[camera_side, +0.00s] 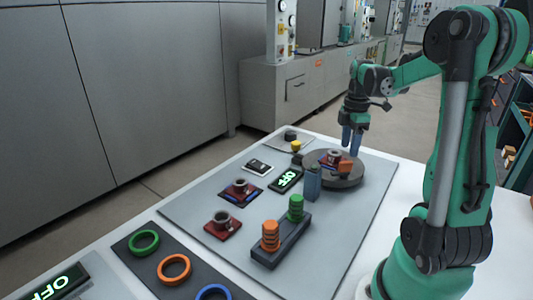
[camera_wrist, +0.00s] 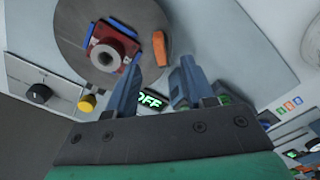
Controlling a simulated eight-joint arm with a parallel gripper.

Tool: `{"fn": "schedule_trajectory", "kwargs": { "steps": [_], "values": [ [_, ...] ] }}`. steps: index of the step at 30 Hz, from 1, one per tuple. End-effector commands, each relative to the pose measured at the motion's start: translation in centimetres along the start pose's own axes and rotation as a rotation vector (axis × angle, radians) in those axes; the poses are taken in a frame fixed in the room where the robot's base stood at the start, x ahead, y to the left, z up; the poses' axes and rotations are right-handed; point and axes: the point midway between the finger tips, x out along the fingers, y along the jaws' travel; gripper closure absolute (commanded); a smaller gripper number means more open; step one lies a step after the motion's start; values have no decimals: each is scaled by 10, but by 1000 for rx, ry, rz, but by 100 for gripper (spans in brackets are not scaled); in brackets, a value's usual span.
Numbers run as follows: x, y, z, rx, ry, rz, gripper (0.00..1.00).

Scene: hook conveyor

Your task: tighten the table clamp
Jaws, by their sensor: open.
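The round grey turntable (camera_side: 347,184) stands at the far right of the work mat; it also shows at the top of the wrist view (camera_wrist: 74,22). A dark red block with a grey ring-shaped part (camera_wrist: 113,50) sits on it, with a blue piece (camera_wrist: 88,34) alongside. A small orange piece (camera_wrist: 159,48) stands near the disc's edge, apart from the red block; it may be the clamp, but I cannot tell. My gripper (camera_side: 351,146) is above the far side of the turntable, pointing down. In the wrist view its fingers (camera_wrist: 160,80) are apart with nothing between them.
A black knob (camera_wrist: 38,94) and a yellow button (camera_wrist: 87,103) lie beside the turntable. A display reading OFF (camera_side: 286,180) and a blue-grey upright block (camera_side: 313,183) stand near it. Two red parts and a rack (camera_side: 278,249) with orange and green ring stacks are nearer the camera.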

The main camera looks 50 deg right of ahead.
Motion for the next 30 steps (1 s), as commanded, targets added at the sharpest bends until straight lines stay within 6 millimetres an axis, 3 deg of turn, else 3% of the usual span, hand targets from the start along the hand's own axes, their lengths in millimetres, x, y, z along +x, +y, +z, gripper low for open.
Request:
{"fn": "schedule_trajectory", "kwargs": {
  "steps": [12, 22, 27, 30],
  "values": [
    [46, 0, -1, 0, 0, 2, 53],
    [50, 0, -1, 0, 0, 3, 53],
    [50, 0, -1, 0, 0, 3, 100],
    [50, 0, -1, 1, 0, 3, 100]
  ]
}}
